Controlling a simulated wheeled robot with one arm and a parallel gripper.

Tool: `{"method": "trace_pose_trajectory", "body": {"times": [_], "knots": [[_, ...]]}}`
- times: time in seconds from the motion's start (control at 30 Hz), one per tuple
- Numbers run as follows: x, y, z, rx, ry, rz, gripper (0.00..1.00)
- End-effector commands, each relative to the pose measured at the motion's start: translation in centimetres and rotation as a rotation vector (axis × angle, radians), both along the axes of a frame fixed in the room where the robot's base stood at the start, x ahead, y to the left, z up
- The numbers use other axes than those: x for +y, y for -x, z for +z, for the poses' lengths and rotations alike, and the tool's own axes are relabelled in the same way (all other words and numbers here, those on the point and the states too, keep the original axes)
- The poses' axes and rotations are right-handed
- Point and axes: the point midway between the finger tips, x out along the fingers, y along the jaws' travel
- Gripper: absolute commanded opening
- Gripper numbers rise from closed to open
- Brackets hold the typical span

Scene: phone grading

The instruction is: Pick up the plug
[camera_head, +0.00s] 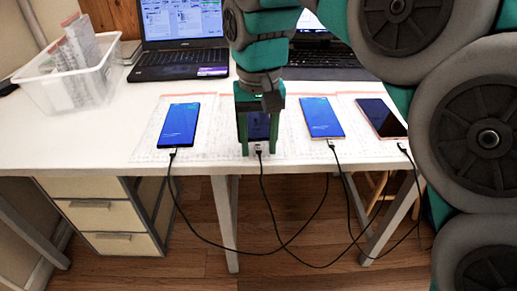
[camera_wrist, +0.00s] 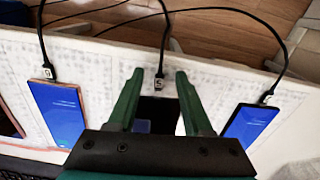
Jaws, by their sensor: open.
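Several phones lie in a row on the white table, each with a black cable and plug at its near edge in the head view. My gripper (camera_head: 257,148) is open above the second phone from the left (camera_head: 259,125), its green fingers on either side of that phone. In the wrist view the open gripper (camera_wrist: 159,78) has a plug (camera_wrist: 159,84) between its fingertips; this plug also shows in the head view (camera_head: 258,149). The other plugs are at the left phone (camera_head: 173,152), the third phone (camera_head: 331,144) and the right phone (camera_head: 402,147).
The table (camera_head: 80,130) carries paper sheets under the phones. Laptops (camera_head: 180,40) stand behind, and a white bin (camera_head: 75,75) stands at the back left. Cables (camera_head: 265,195) hang over the front edge. A drawer cabinet (camera_head: 110,215) is below.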

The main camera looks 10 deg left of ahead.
Motion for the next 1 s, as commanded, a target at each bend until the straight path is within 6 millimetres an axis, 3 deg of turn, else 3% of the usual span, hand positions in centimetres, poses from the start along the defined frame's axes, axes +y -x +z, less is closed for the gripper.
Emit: {"method": "trace_pose_trajectory", "body": {"times": [0.43,0.87,1.0], "knots": [[0.00,0.03,-0.46,0.001,0.000,0.001,0.49],[0.00,0.02,-0.47,0.001,0.000,0.000,0.01],[-0.01,0.02,-0.48,0.001,0.000,0.000,0.00]]}}
